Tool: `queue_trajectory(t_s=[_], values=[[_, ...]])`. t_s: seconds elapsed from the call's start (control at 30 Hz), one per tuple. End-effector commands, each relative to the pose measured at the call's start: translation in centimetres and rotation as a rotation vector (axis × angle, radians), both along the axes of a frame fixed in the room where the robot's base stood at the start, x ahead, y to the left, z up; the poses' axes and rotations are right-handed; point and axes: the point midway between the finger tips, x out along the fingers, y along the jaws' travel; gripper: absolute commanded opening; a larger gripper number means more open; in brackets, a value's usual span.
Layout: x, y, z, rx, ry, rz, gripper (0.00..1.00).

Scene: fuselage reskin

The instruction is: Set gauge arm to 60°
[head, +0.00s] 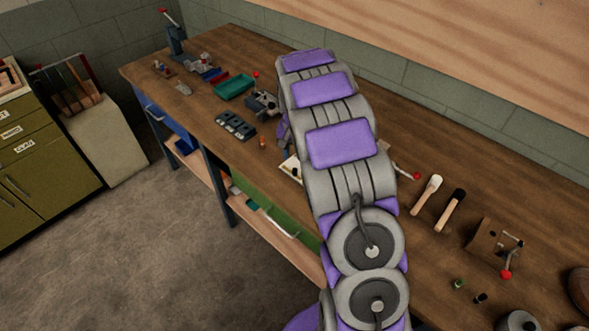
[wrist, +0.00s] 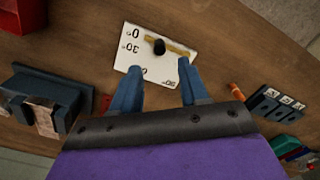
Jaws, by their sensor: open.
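The gauge is a white plate (wrist: 121,62) on the wooden bench, with upside-down marks; 0° and 30° are readable, and lower marks are partly hidden by my fingers. A thin brass gauge arm (wrist: 181,50) lies across the plate with a black knob (wrist: 159,46) on it. I cannot tell its exact angle. My gripper (wrist: 160,68) is open, its two blue-grey fingers apart over the near part of the plate, with the knob just beyond the gap between them. In the head view, only a sliver of the plate (head: 290,167) shows beside my arm; the gripper is hidden there.
A blue-grey vise (wrist: 38,95) stands left of the gauge in the wrist view, with a red bin (wrist: 14,14) behind. An orange cylinder (wrist: 237,92) and a dark block with labels (wrist: 268,104) lie to the right. In the head view, two brushes (head: 438,205) lie right of my arm.

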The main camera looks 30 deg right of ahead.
Motion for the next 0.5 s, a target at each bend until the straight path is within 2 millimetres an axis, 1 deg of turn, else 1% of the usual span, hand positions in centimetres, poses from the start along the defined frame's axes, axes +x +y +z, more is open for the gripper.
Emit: queue_trajectory(t_s=[0.03, 0.2, 0.33, 0.5], values=[[-0.2, 0.0, -1.4, 0.001, 0.007, 0.0, 0.44], [-0.1, 0.0, -4.3, 0.002, 0.005, -0.001, 0.44], [-0.1, 0.0, -5.7, 0.002, 0.002, -0.001, 0.44], [-0.1, 0.0, -6.6, 0.001, 0.002, -0.001, 0.44]])
